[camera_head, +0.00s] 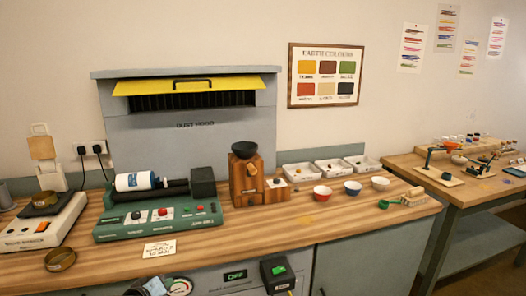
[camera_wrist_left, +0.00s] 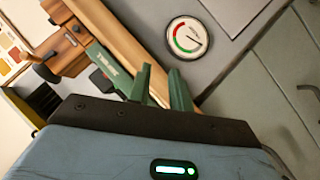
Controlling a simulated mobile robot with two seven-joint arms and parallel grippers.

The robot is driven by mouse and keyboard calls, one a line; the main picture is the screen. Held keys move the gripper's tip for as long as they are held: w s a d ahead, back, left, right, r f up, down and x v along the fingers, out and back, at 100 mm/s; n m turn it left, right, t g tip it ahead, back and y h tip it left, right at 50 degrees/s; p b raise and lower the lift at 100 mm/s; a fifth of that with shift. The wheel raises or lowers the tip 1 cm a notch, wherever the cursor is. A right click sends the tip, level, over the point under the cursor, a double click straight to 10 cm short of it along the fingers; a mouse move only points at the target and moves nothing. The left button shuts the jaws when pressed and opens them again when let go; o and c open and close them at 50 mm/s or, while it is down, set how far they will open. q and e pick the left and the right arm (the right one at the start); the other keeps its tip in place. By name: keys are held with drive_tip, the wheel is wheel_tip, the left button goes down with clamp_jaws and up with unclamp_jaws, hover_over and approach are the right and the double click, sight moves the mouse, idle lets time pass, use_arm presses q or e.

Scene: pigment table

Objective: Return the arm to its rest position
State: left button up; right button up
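My left gripper (camera_head: 158,285) is at the bottom edge of the head view, low in front of the worktop and beside a round dial gauge (camera_head: 181,287). Only a small part of it shows there. In the left wrist view, its two green fingers (camera_wrist_left: 160,82) stand apart with nothing between them. The wooden worktop edge (camera_wrist_left: 128,50) and the dial gauge (camera_wrist_left: 187,38) appear beyond the fingers. I do not make out my right gripper in either view.
The worktop holds a green roller machine (camera_head: 160,222), a wooden grinder (camera_head: 246,178), small bowls (camera_head: 352,187) and white trays (camera_head: 303,175). A brass ring (camera_head: 60,260) lies near the front left edge.

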use_arm(q)
drive_tip(key=s+d+f+m+g, duration=0.1)
drive_tip(key=s+d+f+m, duration=0.1)
drive_tip(key=s+f, duration=0.65)
drive_tip(key=s+d+f+m, duration=0.25)
drive_tip(key=s+f, duration=0.25)
drive_tip(key=s, duration=0.6)
drive_tip(key=s+d+m, duration=0.1)
drive_tip(key=s+m, duration=0.1)
drive_tip(key=s, duration=0.8)
drive_tip(key=s+d+f+m, duration=0.1)
drive_tip(key=s+d+m, duration=0.1)
drive_tip(key=s, duration=0.7)
drive_tip(key=shift+s+d+f+g, duration=0.15)
drive_tip(key=shift+s+d+g, duration=0.05)
drive_tip(key=shift+s+g, duration=0.2)
